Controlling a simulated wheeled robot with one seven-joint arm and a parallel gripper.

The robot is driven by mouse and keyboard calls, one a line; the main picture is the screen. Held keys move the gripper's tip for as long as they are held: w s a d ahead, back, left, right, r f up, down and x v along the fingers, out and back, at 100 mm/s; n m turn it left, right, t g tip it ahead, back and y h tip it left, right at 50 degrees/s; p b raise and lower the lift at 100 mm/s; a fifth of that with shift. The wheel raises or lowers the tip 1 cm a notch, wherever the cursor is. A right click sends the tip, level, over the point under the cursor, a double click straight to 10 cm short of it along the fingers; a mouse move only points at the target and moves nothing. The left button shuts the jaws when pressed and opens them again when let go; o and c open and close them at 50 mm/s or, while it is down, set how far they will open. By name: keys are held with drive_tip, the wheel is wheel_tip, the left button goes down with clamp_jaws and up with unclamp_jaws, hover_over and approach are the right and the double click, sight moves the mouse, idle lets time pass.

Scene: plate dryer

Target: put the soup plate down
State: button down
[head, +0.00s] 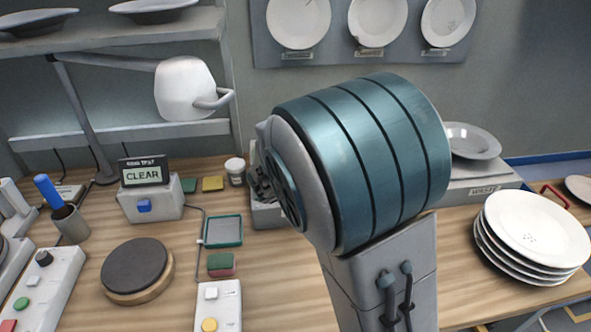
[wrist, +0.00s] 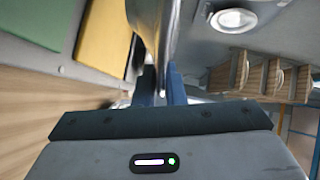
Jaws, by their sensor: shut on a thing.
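In the wrist view my gripper (wrist: 161,88), with dark blue fingers, is shut on a pale, glossy thing seen nearly edge-on, which I take to be the soup plate (wrist: 154,28). It rises from between the fingers to the top edge of the picture. Its full outline and what lies under it are out of sight. In the head view my large teal arm link fills the middle and hides my gripper and the held plate. Another deep plate (head: 473,140) lies on the grey box labelled WASTE (head: 482,185).
A stack of white plates (head: 537,232) stands at the right. A round dark turntable (head: 134,267), a CLEAR display (head: 145,174), a lamp (head: 186,90) and a blue-handled tool (head: 50,190) stand at the left. A green-framed tray (head: 223,231) and sponges (head: 221,266) lie beside my arm.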

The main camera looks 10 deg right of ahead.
drive_tip(key=w+a+f, duration=0.1)
drive_tip(key=a, duration=0.1)
drive_tip(key=w+a+f, duration=0.1)
drive_tip(key=a+f, duration=0.1)
drive_tip(key=a, duration=0.1)
drive_tip(key=w+a+f, duration=0.2)
drive_tip(key=a, duration=0.1)
drive_tip(key=shift+w+a+f, duration=0.1)
drive_tip(key=shift+a+f, duration=0.1)
drive_tip(key=shift+a, duration=0.05)
drive_tip(key=shift+w+a+f, duration=0.1)
drive_tip(key=shift+f, duration=2.05)
drive_tip(key=shift+r, duration=0.1)
drive_tip(key=c, duration=1.9)
unclamp_jaws()
drive_tip(key=shift+f, duration=0.25)
drive_tip(key=o, duration=0.4)
drive_tip(key=shift+r, duration=0.15)
